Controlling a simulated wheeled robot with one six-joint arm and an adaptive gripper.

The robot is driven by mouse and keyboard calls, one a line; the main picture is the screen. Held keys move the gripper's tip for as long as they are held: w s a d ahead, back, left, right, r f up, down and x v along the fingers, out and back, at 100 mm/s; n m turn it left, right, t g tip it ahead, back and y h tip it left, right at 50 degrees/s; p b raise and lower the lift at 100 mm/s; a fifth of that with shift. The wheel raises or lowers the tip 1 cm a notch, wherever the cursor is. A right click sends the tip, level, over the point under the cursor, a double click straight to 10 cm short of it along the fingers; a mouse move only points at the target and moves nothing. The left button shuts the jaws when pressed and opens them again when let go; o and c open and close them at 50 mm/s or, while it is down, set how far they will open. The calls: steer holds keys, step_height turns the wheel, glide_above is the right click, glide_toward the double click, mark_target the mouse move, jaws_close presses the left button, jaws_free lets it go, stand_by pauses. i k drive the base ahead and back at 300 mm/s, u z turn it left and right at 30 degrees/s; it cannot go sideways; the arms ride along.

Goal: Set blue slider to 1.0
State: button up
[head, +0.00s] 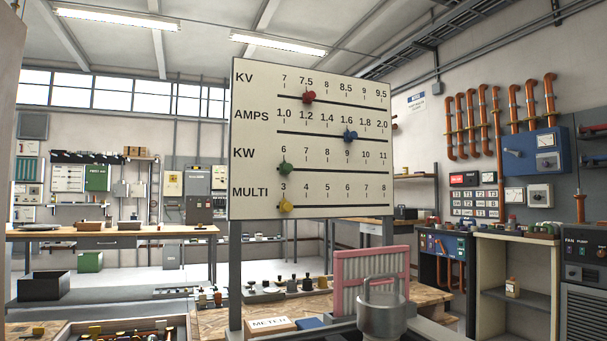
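The blue slider (350,136) sits on the slot of the AMPS row, the second row of an upright white panel (310,180). It stands at about the 1.6 mark, right of the row's middle. The 1.0 mark (284,114) is at the left end of that row. The red slider (309,97) is on the KV row near 7.5. The green slider (285,168) is near 6 on the KW row. The yellow slider (286,206) is near 3 on the MULTI row.
The panel stands on grey posts at a wooden bench (215,318). Below it are a pink ribbed frame (371,265), a grey metal cylinder (382,315) and a box marked METER (269,325). The space directly before the panel's face looks clear.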

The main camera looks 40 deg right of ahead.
mark_target(348, 138)
steer(key=k, duration=0.45)
steer(key=z, duration=1.2)
steer(key=i, duration=0.35)
steer(key=u, duration=0.1)
